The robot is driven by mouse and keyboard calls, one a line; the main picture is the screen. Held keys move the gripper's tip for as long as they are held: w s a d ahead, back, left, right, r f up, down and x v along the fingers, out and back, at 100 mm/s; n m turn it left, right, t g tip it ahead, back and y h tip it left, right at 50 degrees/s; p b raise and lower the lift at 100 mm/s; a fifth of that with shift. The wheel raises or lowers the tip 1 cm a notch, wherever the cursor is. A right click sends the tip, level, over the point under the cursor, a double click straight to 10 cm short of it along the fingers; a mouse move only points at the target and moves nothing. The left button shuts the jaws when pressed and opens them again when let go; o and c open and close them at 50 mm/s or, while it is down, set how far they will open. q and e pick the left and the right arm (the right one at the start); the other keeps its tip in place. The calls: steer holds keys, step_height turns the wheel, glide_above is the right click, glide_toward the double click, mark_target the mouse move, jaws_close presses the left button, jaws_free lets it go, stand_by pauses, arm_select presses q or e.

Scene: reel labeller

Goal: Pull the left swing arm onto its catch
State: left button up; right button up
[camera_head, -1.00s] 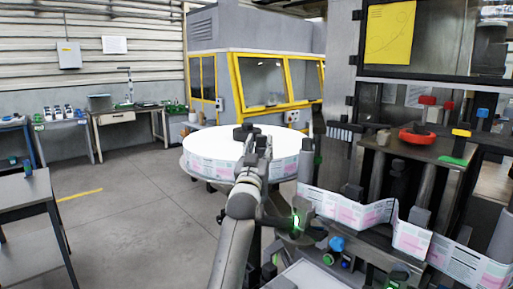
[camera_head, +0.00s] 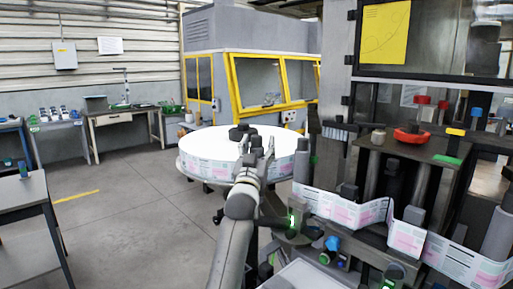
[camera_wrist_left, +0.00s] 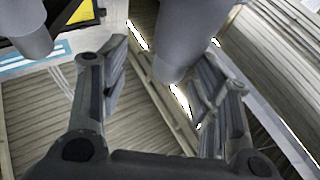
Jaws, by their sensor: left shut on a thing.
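My left gripper (camera_head: 258,152) stands upright in front of the large white label reel (camera_head: 210,143) in the head view. In the left wrist view the fingers of my left gripper (camera_wrist_left: 162,75) are on both sides of a grey cylinder (camera_wrist_left: 182,35), and the gripper is shut on it. It looks like the roller of the left swing arm; the arm below it and its catch cannot be made out. A second grey roller (camera_head: 302,160) stands right of the gripper. The right gripper is not in view.
The label web (camera_head: 345,208) runs right along the machine front. A grey table (camera_head: 22,190) stands left, with open floor between.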

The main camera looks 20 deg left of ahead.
arm_select(q)
steer(key=shift+d+f, duration=0.3)
